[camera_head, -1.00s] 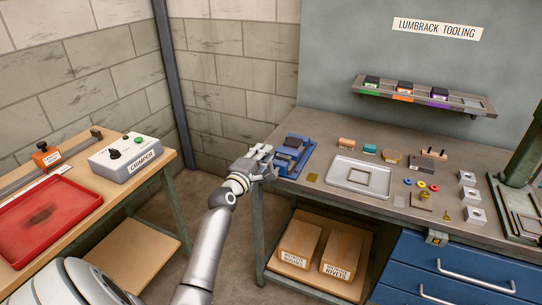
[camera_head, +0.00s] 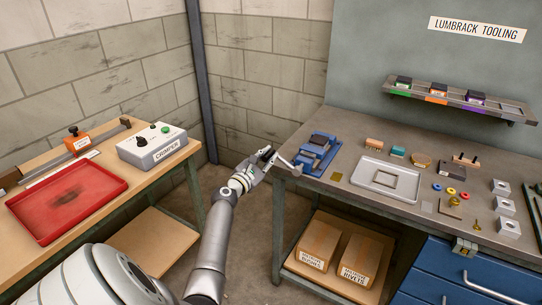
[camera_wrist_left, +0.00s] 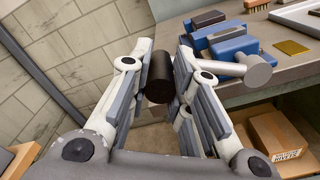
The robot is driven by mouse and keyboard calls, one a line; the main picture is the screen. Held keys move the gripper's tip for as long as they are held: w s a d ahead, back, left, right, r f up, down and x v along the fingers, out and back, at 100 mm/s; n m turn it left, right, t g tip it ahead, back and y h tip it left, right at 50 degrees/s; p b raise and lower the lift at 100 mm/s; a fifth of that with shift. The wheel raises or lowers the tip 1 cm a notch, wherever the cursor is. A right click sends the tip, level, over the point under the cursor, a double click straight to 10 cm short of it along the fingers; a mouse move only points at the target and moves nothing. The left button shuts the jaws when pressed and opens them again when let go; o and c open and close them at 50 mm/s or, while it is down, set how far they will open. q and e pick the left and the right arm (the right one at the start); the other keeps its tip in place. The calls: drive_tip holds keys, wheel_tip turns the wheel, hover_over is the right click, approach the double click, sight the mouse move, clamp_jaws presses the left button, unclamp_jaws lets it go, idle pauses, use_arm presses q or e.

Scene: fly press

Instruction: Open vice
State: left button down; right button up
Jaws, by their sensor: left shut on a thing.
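The blue vice (camera_head: 318,153) sits at the left end of the grey bench. In the left wrist view its blue body (camera_wrist_left: 228,44) is at the upper right. A grey crank handle (camera_head: 286,162) reaches out leftwards from the vice's front; its bar and round hub (camera_wrist_left: 257,74) show in the left wrist view. My left gripper (camera_head: 268,155) is beside the bench edge, left of the vice. It is shut on the black handle knob (camera_wrist_left: 159,77), which lies between its fingers. My right gripper is out of view.
The grey bench (camera_head: 345,200) holds a metal tray (camera_head: 360,184) and several small parts right of the vice. Cardboard boxes (camera_head: 320,240) stand on the shelf below. A wooden table (camera_head: 130,195) with a red tray (camera_head: 65,200) is at left. Floor gap lies between.

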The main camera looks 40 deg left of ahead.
use_arm(q)
drive_tip(key=shift+s+a+f+n, duration=0.1)
drive_tip(key=shift+a+f+n, duration=0.1)
drive_tip(key=shift+f+n, duration=0.3)
drive_tip(key=shift+s+a+f+n, duration=0.1)
drive_tip(key=shift+a+f+n, duration=0.1)
drive_tip(key=shift+f+n, duration=0.65)
drive_tip(key=shift+n, duration=0.05)
drive_tip(key=shift+f, duration=0.1)
drive_tip(key=c, duration=1.4)
unclamp_jaws()
drive_tip(key=shift+o, duration=0.5)
drive_tip(key=shift+s+f, duration=0.15)
drive_tip(key=shift+f, duration=0.1)
drive_tip(key=v, duration=1.1)
drive_tip(key=shift+s+r, duration=0.25)
drive_tip(key=shift+r, duration=0.1)
